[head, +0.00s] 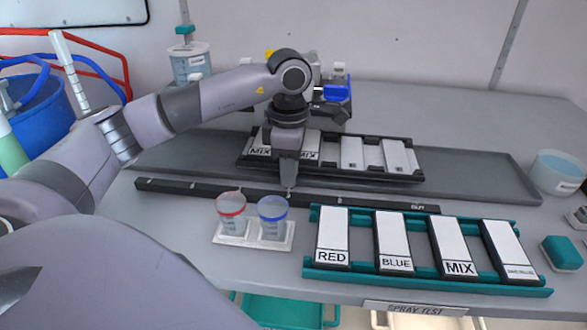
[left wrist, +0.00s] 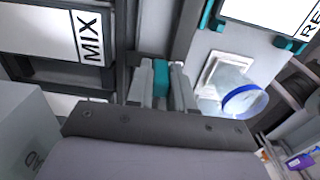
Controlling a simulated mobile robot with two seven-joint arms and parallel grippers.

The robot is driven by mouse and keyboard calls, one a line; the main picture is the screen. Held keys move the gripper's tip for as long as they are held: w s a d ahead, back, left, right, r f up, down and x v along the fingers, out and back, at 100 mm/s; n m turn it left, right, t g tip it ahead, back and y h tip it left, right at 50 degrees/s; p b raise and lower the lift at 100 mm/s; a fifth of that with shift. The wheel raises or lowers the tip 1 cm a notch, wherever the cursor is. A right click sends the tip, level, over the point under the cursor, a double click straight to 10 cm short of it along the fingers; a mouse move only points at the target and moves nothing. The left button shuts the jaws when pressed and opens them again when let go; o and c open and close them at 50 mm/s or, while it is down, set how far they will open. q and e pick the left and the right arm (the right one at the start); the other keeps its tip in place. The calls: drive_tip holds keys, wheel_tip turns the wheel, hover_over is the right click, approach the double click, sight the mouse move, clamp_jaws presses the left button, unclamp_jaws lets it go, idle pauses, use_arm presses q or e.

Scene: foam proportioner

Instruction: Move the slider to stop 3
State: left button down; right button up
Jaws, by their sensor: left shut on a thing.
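My left gripper (head: 289,189) points down at the middle of the rail. In the left wrist view its two fingers (left wrist: 161,85) are closed around a small teal block (left wrist: 161,76), which looks like the slider's handle. In the head view the gripper hides the slider. The rail also shows in the left wrist view (left wrist: 188,35). My right gripper is in neither view.
Red-rimmed (head: 230,203) and blue-rimmed (head: 272,208) cups stand in a white holder just in front of the rail. A teal rack (head: 420,278) with labelled panels is at front right. Behind the rail, a dark rack (head: 375,173) of panels sits on a grey tray (head: 470,180).

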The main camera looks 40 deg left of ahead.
use_arm(q)
drive_tip(key=c, duration=1)
unclamp_jaws()
drive_tip(key=shift+c, duration=0.2)
drive_tip(key=shift+d, duration=0.1)
